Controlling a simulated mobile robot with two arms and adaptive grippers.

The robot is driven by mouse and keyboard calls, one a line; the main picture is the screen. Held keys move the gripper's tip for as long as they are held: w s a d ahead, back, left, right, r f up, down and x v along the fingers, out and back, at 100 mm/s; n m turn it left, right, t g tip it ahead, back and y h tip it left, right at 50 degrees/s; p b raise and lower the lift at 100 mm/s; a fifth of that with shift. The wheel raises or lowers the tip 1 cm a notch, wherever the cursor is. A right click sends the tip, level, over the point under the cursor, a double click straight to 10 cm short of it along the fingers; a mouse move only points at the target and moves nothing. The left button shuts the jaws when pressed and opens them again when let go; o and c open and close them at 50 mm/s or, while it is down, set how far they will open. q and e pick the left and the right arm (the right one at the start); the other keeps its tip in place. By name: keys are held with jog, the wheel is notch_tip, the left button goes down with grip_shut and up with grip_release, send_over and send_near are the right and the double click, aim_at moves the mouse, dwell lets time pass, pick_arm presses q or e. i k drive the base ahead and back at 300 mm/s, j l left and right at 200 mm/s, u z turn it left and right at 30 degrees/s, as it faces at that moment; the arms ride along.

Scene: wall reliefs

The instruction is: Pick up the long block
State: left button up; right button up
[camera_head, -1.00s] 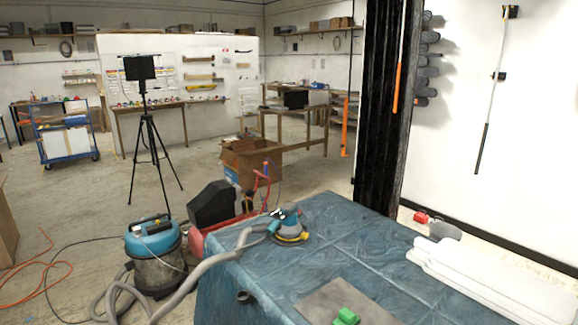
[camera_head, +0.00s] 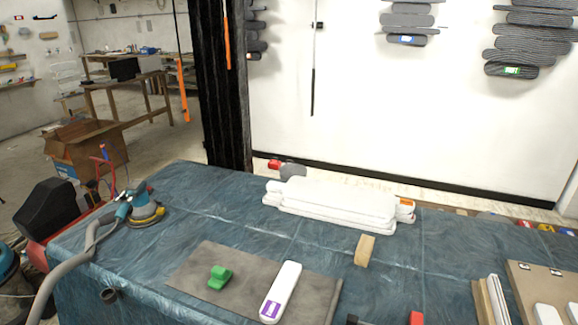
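A long white block (camera_head: 283,286) with rounded ends and a purple label lies on a grey mat (camera_head: 222,262) on the blue-covered table. It slants from lower left to upper right, near the mat's right side. A short wooden block (camera_head: 365,250) sits on the table cover to its right, and a small green block (camera_head: 220,278) sits on the mat to its left. Neither of my grippers is in view, and nothing is seen touching the blocks.
The blue-covered table (camera_head: 205,195) bears a stack of white boards (camera_head: 335,200) at the back and a sander (camera_head: 145,208) with a grey hose at the left. A black post (camera_head: 222,90) rises behind the table.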

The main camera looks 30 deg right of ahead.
aim_at(363, 252)
jog(key=z, duration=1.55)
